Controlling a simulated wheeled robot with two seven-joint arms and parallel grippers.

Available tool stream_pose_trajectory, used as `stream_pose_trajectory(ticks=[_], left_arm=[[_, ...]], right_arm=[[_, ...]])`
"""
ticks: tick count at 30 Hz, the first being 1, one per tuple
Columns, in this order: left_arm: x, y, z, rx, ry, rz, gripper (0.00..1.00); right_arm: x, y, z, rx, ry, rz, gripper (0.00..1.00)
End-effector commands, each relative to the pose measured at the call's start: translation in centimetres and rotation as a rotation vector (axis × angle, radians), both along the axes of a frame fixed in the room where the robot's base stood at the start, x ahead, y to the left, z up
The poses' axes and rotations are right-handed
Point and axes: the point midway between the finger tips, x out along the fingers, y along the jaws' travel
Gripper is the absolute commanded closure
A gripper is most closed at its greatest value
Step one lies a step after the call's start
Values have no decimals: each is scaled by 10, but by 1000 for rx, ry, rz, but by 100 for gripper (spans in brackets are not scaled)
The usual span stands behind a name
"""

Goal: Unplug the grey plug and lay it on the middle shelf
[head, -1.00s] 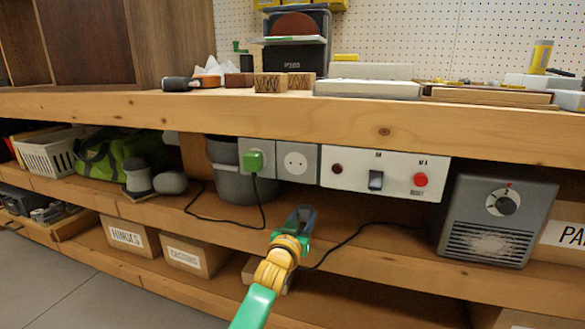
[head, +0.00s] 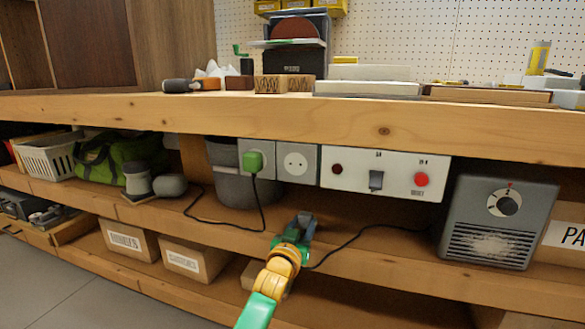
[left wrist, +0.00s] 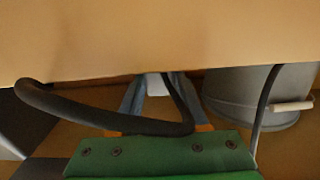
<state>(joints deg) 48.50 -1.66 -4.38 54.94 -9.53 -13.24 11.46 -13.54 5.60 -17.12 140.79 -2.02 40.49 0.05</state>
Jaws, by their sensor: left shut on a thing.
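My left gripper (head: 304,218) is shut on the grey plug, in front of the socket strip and by the front of the middle shelf (head: 350,257). The jaws mostly hide the plug in the head view. In the left wrist view a pale grey bit of the plug (left wrist: 157,86) shows between the blue-grey fingers, with a dark cord (left wrist: 110,118) looping near it. The right-hand socket (head: 297,162) is empty, with its two holes bare. I cannot tell whether the plug touches the shelf. My right gripper is not in view.
A green plug (head: 253,161) sits in the left-hand socket, its cord hanging down. A grey heater (head: 500,222) stands at the right, and a black cord (head: 370,232) runs from it towards my gripper. A grey bucket (head: 232,180) stands behind. Labelled boxes (head: 193,261) lie below.

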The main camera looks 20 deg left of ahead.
Motion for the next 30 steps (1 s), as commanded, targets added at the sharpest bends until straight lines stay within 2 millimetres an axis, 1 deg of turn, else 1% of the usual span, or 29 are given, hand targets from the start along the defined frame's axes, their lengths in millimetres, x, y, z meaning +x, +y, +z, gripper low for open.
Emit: stream_pose_trajectory(ticks=[1, 9, 21, 29, 30], left_arm=[[0, 0, -10, 1, 19, 1, 100], [-1, 0, -18, 0, 26, 2, 100], [-1, 0, -27, 0, 25, 1, 100], [-1, 0, -27, 0, 25, 1, 100], [-1, 0, -27, 0, 25, 1, 51]], right_arm=[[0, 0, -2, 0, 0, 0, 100], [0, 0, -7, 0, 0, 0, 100], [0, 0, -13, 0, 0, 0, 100], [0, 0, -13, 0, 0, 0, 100], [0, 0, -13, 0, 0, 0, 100]])
